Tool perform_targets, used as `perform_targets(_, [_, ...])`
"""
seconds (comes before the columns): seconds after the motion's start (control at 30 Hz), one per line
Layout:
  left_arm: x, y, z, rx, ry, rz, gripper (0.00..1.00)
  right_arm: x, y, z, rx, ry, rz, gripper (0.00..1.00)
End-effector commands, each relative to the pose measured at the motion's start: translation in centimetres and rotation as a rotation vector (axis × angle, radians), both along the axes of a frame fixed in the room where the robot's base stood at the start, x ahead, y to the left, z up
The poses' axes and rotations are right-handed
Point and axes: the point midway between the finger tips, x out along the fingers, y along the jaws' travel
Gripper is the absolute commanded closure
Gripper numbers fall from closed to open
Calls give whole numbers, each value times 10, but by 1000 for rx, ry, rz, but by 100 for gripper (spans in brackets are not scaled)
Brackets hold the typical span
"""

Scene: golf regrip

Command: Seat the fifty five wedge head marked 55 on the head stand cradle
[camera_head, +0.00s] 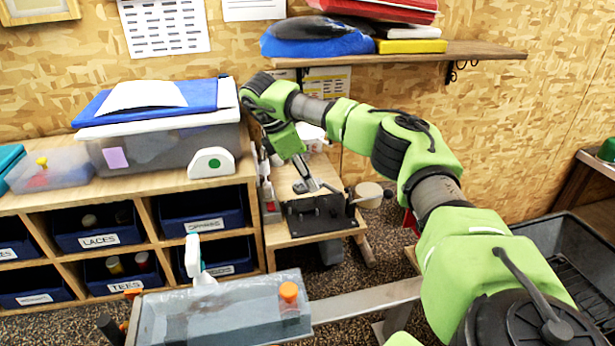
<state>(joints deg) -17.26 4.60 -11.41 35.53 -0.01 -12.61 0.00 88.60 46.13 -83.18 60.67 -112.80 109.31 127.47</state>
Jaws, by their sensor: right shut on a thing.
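My right arm reaches in from the right, and its gripper (304,172) points down over a small wooden bench. It is shut on a grey metallic piece (312,185), which looks like the wedge head. The piece is tilted, just above or touching the black stand plate (320,216); I cannot tell which. The mark 55 is too small to read. The cradle is not clear at this size, partly behind the gripper. My left gripper is not in view.
A round tan-topped thing (367,191) stands right of the plate. A shelf unit with labelled blue bins (92,238) is at left, with a green-dotted white block (211,162) on top. A clear tub (220,312) with an orange-capped item is in front. A wall shelf (440,53) hangs above.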

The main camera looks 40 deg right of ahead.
Motion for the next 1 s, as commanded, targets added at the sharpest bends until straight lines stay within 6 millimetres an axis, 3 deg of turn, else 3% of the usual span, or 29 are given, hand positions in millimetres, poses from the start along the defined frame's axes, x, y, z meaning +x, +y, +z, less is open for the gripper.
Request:
perform_targets(0.5, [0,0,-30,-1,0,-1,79,0,0,-47,0,0,-1,92])
perform_targets(1.0, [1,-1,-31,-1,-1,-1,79,0,0,-49,-1,-1,-1,92])
